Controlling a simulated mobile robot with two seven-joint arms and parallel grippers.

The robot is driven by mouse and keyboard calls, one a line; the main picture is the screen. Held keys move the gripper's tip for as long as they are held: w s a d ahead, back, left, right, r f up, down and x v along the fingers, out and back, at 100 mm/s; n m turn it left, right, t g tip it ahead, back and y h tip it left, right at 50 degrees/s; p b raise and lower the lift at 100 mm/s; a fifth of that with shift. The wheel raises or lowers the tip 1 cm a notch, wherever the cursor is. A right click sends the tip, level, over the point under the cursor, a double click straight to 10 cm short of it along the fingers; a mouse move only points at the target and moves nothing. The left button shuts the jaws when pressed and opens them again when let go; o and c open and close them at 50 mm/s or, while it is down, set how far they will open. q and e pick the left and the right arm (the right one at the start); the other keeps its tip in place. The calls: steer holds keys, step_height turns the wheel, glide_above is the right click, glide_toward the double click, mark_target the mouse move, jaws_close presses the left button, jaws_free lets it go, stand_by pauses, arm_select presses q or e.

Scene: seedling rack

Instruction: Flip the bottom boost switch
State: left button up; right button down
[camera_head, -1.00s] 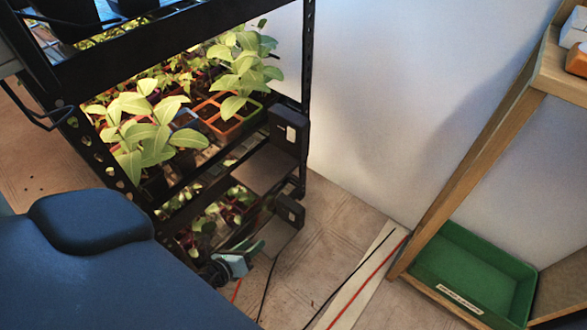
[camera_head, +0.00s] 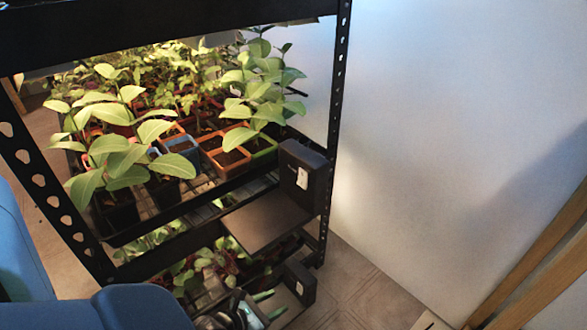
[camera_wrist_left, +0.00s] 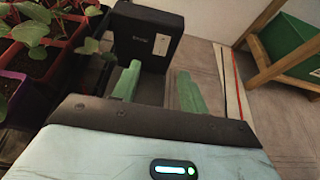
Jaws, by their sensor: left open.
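The bottom boost switch is a small pale patch on the face of the lower black box (camera_head: 300,282), at the end of the rack's lower shelf. In the left wrist view the black box (camera_wrist_left: 145,30) stands just beyond my fingers, with the pale switch plate (camera_wrist_left: 161,45) on its right part. The switch's position is too small to read. My left gripper (camera_head: 271,302) has its green fingers apart and empty, near the front of that box. In the left wrist view the gripper (camera_wrist_left: 158,70) shows a clear gap. My right gripper is out of view.
A similar upper black box (camera_head: 304,172) with a pale switch sits above, with a dark flat panel (camera_head: 268,220) beside it. Leafy seedlings in pots fill the shelves. A perforated rack post (camera_head: 335,120) stands behind. A green tray (camera_wrist_left: 296,45) shows at right.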

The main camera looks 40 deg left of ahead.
mark_target(299, 291)
arm_select(q)
steer(key=b+x, duration=0.3)
steer(key=x, duration=0.3)
steer(key=shift+w+f, duration=0.25)
steer(key=shift+w, duration=0.5)
